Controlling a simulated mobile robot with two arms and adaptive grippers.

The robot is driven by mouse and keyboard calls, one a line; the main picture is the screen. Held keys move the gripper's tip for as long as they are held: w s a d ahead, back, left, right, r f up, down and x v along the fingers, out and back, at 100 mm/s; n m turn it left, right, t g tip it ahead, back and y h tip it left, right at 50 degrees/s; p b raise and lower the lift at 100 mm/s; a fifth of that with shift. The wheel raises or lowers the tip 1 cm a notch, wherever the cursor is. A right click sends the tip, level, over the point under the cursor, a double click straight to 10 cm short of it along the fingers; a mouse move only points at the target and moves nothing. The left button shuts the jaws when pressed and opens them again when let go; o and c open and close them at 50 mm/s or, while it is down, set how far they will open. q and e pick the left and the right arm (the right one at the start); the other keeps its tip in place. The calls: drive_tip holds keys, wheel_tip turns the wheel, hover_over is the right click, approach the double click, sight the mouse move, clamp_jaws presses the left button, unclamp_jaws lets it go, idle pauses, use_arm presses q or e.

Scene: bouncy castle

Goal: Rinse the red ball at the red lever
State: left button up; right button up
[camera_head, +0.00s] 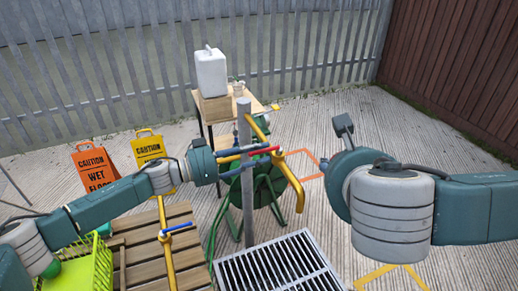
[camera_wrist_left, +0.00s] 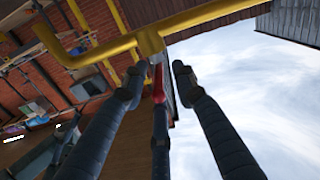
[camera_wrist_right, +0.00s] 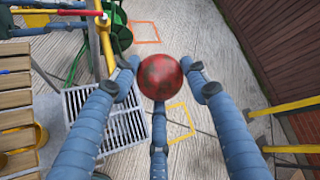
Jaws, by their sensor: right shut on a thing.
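The red ball (camera_wrist_right: 160,77) has dark smudges. My right gripper (camera_wrist_right: 168,85) is shut on it; the ball sits between the fingertips in the right wrist view. In the head view, the right arm hides the ball. The red lever (camera_head: 266,150) is on a yellow pipe (camera_head: 292,185) fixed by a grey post. My left gripper (camera_head: 238,160) is at this lever with its fingers apart. In the left wrist view, the red lever (camera_wrist_left: 158,85) lies between the fingers, below the yellow pipe (camera_wrist_left: 150,42). Contact cannot be told.
A metal floor grate (camera_head: 275,265) lies below the pipe. A green hose reel (camera_head: 265,185) stands behind the post (camera_head: 246,190). A wooden slatted bench (camera_head: 150,245), a yellow-green crate (camera_head: 80,272) and another yellow pipe with a blue lever (camera_head: 178,229) are at left. Caution signs (camera_head: 97,165) stand behind.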

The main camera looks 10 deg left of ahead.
use_arm(q)
drive_tip(key=shift+w+d, duration=0.1)
drive_tip(key=shift+d, duration=0.2)
drive_tip(key=shift+a, duration=0.1)
clamp_jaws()
use_arm(e)
drive_tip(key=shift+s, duration=0.1)
